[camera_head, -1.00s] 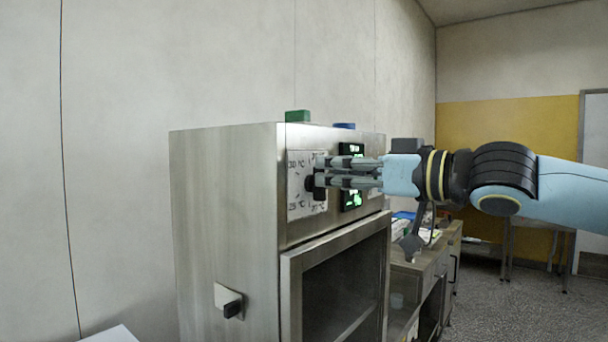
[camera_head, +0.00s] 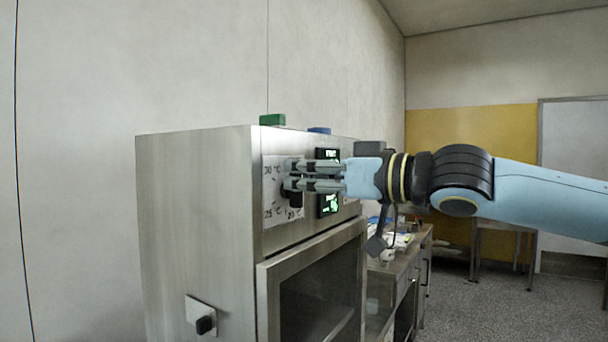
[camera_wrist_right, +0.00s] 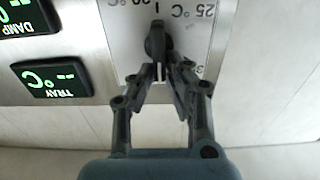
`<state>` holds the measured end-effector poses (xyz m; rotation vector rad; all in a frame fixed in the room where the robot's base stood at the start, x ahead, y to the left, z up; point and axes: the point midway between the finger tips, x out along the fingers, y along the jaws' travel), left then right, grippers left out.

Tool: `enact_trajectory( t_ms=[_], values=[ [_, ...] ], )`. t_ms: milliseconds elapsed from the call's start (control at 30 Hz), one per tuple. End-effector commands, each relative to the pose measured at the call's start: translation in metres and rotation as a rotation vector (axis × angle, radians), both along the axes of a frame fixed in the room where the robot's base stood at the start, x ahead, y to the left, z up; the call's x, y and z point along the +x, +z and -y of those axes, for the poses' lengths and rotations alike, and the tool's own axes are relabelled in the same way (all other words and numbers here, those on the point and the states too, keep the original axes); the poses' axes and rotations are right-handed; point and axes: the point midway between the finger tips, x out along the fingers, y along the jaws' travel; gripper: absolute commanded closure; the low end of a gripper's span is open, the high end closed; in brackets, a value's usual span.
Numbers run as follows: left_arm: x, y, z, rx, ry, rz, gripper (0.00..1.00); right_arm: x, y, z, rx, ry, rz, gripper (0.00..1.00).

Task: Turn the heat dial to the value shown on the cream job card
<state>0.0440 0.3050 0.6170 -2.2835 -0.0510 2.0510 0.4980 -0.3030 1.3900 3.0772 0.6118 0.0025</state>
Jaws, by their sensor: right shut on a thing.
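The heat dial has a dark knob (camera_head: 293,191) on a white scale plate (camera_head: 270,208), high on the front of a steel cabinet. My right gripper (camera_head: 290,176) reaches in from the right and is shut on the knob. In the right wrist view, the fingertips (camera_wrist_right: 160,72) pinch the black knob (camera_wrist_right: 155,40) from both sides. The plate (camera_wrist_right: 188,28) shows upside down there, with 25 °C readable and other marks partly cut off. The fingers hide part of the dial. I cannot make out a cream job card. My left gripper is out of view.
Green-lit displays (camera_head: 329,205) sit right of the dial; the wrist view shows one marked TRAY (camera_wrist_right: 50,78). A green block (camera_head: 272,120) and a blue block (camera_head: 319,131) are on the cabinet (camera_head: 195,220). A black switch (camera_head: 206,325) is on its side. A bench (camera_head: 408,255) stands beyond.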

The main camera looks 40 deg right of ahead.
Motion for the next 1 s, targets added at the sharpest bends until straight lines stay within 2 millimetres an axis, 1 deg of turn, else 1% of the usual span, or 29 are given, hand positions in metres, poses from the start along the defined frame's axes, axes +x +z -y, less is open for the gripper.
enact_trajectory(
  t_ms=[167,367,700,1000],
  values=[
    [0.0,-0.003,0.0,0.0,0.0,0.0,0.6,0.0,0.0,-0.001,-0.036,-0.001,0.016,1.0],
    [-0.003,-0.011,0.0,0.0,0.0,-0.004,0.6,-0.001,-0.001,-0.004,-0.138,0.0,0.059,1.0],
    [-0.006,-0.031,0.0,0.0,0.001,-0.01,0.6,-0.004,-0.005,-0.01,-0.42,0.0,0.176,1.0],
    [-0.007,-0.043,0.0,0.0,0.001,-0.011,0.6,-0.006,-0.008,-0.015,-0.671,-0.002,0.279,1.0]
  ],
)
